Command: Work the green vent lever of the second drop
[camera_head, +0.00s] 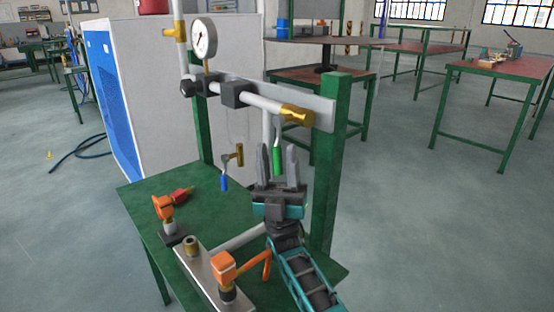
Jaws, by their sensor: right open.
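The green vent lever (277,161) hangs below the horizontal pipe (258,100) on a thin grey stem, near the pipe's brass end. My right gripper (277,151) comes up from below, open, with its two fingers pointing up. In the picture the green lever shows between the fingers, one on each side. I cannot tell from this view whether the fingers are at the lever's depth or touch it. A blue lever (224,184) hangs to the left, by a small brass valve (237,153). My left gripper is not in view.
A green bench (145,215) below carries orange-handled fittings (224,268), a metal block and a red-tipped part (181,194). A green post (325,180) stands close right of my gripper. A pressure gauge (203,38) is at upper left. Floor to the right is clear.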

